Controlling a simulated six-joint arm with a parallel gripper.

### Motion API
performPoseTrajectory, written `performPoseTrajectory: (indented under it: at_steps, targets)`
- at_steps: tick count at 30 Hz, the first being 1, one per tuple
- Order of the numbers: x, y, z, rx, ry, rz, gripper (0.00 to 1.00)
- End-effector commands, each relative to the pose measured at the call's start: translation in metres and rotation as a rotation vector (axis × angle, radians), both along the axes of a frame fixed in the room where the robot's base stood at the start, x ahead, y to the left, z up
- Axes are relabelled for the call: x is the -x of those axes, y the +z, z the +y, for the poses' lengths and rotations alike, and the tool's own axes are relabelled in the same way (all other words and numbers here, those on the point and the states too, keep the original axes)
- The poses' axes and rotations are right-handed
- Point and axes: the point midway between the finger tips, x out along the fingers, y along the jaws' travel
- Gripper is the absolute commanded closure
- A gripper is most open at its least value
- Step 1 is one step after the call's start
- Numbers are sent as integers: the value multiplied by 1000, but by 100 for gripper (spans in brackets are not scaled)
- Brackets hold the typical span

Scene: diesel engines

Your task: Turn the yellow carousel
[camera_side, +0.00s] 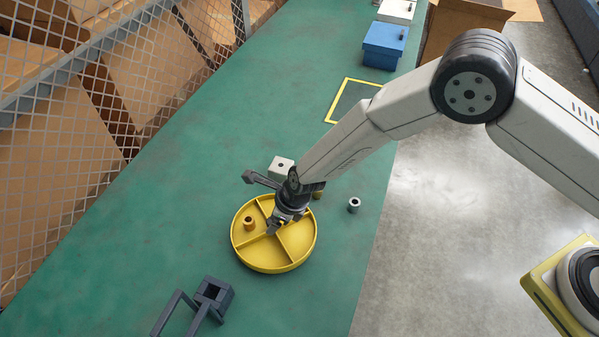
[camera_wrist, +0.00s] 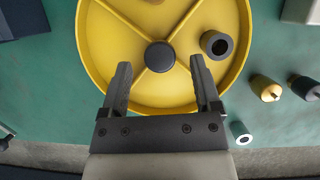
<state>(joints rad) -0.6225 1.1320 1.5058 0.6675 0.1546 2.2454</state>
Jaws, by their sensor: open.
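The yellow carousel (camera_side: 262,262) is a round shallow tray on the green bench, split by thin dividers into several compartments. In the wrist view the carousel (camera_wrist: 110,60) fills the upper middle, with a dark round hub (camera_wrist: 159,56) where the dividers meet. A ring-shaped bushing (camera_side: 249,223) stands in one compartment; a ring, dark in the wrist view (camera_wrist: 217,44), stands right of the hub. My gripper (camera_wrist: 160,66) is open and empty over the carousel, its fingers either side of the hub in the picture. In the side view my gripper (camera_side: 273,227) hides part of the tray.
A grey ring (camera_side: 354,204), a brass-coloured plug (camera_wrist: 265,88) and a pale block (camera_side: 281,166) are near the carousel. A dark box (camera_side: 215,293) with a frame stands at the front left. A yellow-outlined square (camera_side: 353,97) and blue box (camera_side: 384,44) are farther back. A mesh fence lines the left.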

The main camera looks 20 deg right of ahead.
Motion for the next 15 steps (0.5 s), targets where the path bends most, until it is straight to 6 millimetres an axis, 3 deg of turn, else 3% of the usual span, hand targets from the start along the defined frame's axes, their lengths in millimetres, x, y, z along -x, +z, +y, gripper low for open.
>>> performPoseTrajectory:
  at_steps: [15]
  targets:
    - [12, 48, -15, 0, 1, -2, 19]
